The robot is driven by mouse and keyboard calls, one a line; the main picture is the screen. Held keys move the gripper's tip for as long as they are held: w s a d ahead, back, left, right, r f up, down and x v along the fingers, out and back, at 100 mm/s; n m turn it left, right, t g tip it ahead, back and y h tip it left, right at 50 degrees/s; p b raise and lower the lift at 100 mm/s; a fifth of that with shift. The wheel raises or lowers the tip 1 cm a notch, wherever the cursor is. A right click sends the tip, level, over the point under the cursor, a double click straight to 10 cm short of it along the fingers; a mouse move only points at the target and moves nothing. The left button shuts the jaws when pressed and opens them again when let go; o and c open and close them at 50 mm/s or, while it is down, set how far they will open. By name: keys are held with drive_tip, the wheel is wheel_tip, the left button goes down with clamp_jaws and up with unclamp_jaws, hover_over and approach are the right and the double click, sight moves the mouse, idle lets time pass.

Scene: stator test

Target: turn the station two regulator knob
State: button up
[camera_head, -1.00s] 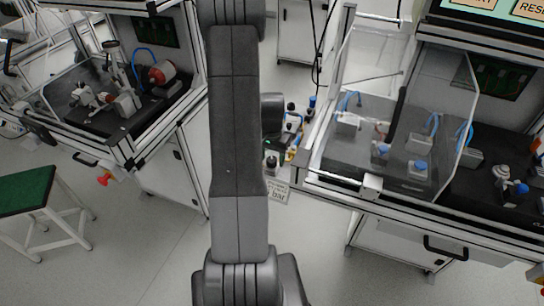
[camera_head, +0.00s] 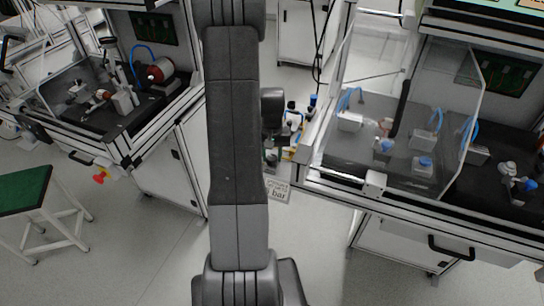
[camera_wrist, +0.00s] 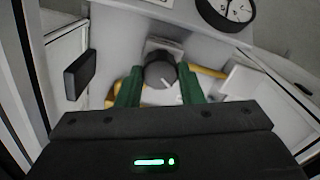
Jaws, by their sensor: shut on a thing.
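In the wrist view, the regulator knob (camera_wrist: 157,66) is a dark grey round knob with a white pointer line towards the lower right. It sits on a pale block. The green fingers of my gripper (camera_wrist: 160,84) stand on either side of the knob and are shut on it. In the head view my arm hides the knob, and my gripper cannot be made out clearly.
A round black-rimmed gauge (camera_wrist: 228,10) is above right of the knob. A dark box (camera_wrist: 80,74) is at the left. In the head view, a label ending in "bar" (camera_head: 278,190) hangs beside the right bench, which has a clear guard (camera_head: 425,125).

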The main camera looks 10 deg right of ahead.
sight(272, 157)
drive_tip(key=o, duration=1)
wheel_tip(272, 157, up, 14)
drive_tip(key=shift+f, duration=0.1)
wheel_tip(272, 157, down, 14)
drive_tip(key=shift+r, duration=0.1)
idle(0.7)
